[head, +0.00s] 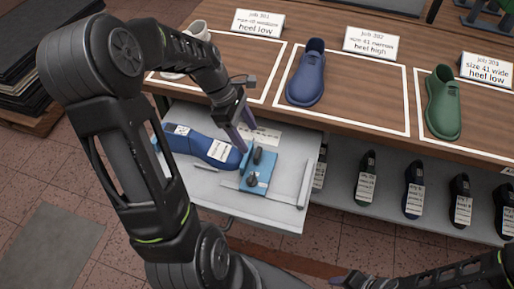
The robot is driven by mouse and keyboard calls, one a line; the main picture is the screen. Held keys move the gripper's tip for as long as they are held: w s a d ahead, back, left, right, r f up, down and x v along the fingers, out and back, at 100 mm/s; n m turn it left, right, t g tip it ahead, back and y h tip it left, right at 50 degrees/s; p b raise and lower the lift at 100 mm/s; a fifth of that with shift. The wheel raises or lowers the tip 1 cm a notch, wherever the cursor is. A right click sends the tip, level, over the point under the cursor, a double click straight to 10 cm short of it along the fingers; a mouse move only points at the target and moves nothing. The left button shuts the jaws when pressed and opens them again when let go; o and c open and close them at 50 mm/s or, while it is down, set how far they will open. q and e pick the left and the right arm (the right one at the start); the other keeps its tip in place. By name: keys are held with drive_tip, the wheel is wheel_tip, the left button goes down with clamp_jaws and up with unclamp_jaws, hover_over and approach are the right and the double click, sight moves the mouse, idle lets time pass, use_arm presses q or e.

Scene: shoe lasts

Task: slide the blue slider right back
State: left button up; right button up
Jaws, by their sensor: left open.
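The blue slider (262,186) is a small flat block with dark knobs on it, on a pale pull-out tray (210,187). It stands at the right end of a blue shoe last (187,142) with white labels; I cannot tell if the two touch. My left gripper (243,137) is open, its fingers pointing down by the top of the slider and the right end of the last. Whether a finger touches the slider is unclear. My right gripper (345,281) is low at the bottom edge, dark and mostly cut off.
A wooden counter (330,116) behind the tray carries a blue shoe (307,75), a green shoe (442,105), a white shoe (188,58) and job cards. A shelf below the counter holds several labelled dark lasts (413,188). A raised pale bar (305,183) edges the tray's right side.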

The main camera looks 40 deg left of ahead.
sight(257, 152)
use_arm(q)
drive_tip(key=x, duration=0.7)
drive_tip(key=shift+d+f, duration=0.15)
drive_tip(key=shift+f, duration=0.1)
drive_tip(key=shift+c, duration=0.2)
clamp_jaws()
idle(0.5)
